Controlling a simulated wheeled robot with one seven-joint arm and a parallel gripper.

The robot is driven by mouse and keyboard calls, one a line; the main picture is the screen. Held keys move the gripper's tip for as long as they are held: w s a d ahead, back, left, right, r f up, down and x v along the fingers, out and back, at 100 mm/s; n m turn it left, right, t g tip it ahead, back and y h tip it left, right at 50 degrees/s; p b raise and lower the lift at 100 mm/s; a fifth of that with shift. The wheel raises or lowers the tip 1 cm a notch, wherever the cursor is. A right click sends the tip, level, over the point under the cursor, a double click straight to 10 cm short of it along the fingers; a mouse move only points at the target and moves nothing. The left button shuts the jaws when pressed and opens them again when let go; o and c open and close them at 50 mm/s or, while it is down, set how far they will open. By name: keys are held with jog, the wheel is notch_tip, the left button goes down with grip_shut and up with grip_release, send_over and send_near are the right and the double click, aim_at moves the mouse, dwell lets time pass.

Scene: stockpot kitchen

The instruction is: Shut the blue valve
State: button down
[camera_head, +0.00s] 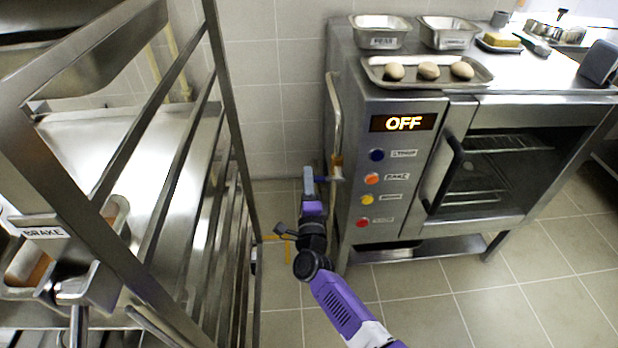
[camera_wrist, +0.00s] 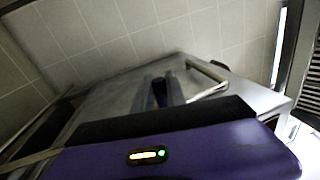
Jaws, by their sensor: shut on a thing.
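The blue valve (camera_head: 323,179) is on the pipe running down the left side of the steel oven, just below a brass fitting. My gripper (camera_head: 309,174) reaches into the gap beside the oven and is at the valve handle. In the wrist view my gripper's fingers (camera_wrist: 162,97) are closed around a dark blue piece, the valve handle (camera_wrist: 159,88). Much of the handle is hidden by the fingers, and I cannot tell its exact angle.
The oven's panel (camera_head: 399,170) shows an OFF display (camera_head: 403,122) and several coloured buttons. A metal rack (camera_head: 165,180) stands close on the left, with a BRAKE label (camera_head: 42,232). A tray (camera_head: 385,84) with buns sits on the oven. Tiled floor is clear at right.

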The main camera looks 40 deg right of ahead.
jog(key=shift+a+f+n, duration=0.1)
jog(key=shift+f+n, duration=0.35)
jog(key=shift+n, duration=0.05)
jog(key=shift+f, duration=0.1)
jog(key=c, duration=1.6)
grip_release()
jog(key=shift+c, duration=0.2)
jog(key=p+v, duration=0.1)
jog(key=v, duration=0.6)
jog(key=shift+s, duration=0.4)
jog(key=shift+a+n, duration=0.2)
jog(key=shift+n, duration=0.1)
